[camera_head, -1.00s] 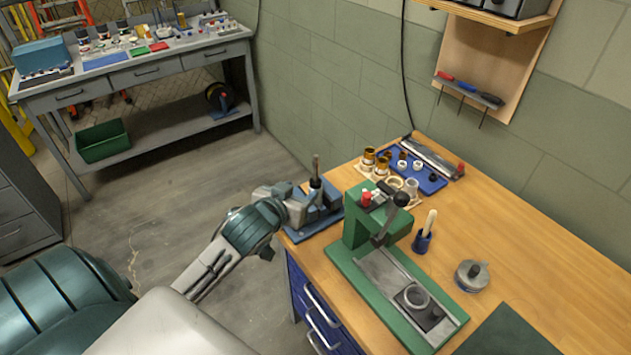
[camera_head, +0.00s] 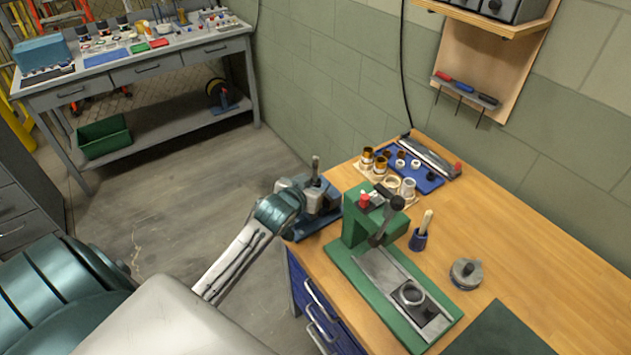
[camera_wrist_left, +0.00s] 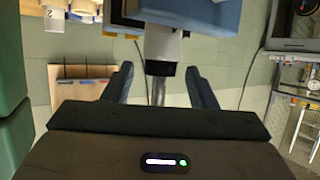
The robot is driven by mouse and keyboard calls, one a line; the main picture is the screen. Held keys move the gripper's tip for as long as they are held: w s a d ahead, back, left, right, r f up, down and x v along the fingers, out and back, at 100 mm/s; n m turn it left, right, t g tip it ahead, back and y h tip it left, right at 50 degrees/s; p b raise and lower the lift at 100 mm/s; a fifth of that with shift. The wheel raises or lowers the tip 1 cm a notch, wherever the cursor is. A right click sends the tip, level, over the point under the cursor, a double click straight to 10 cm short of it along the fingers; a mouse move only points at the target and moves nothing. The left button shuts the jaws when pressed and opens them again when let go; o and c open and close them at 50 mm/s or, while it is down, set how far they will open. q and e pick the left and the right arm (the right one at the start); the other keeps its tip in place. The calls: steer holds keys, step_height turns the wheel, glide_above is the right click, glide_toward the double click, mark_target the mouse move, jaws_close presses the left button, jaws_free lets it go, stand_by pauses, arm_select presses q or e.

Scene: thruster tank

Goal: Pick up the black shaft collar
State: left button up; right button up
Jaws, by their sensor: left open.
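The black shaft collar (camera_wrist_left: 160,68) shows in the left wrist view as a dark band around a thin metal shaft (camera_wrist_left: 158,92), next to a pale cylindrical part. My left gripper (camera_wrist_left: 159,72) is open, with one finger on each side of the collar and visible gaps to both. In the head view the shaft (camera_head: 316,164) stands upright above the blue-grey vise (camera_head: 325,225) at the bench's left corner. My left gripper (camera_head: 308,194) is beside it there, partly covering the vise; the collar is too small to make out clearly. My right gripper is out of view.
A green press (camera_head: 365,225) stands just right of the vise on the wooden bench (camera_head: 520,235). A blue tray (camera_head: 428,184) with small parts lies behind it. A blue brush holder (camera_head: 419,238) and a grey round part (camera_head: 467,272) stand to the right.

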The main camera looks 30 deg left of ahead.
arm_select(q)
steer(key=c, duration=1)
steer(key=shift+c, duration=0.3)
steer(key=shift+r, duration=0.5)
step_height(320, 180, up, 17)
steer(key=b, duration=0.2)
steer(key=shift+b, duration=0.35)
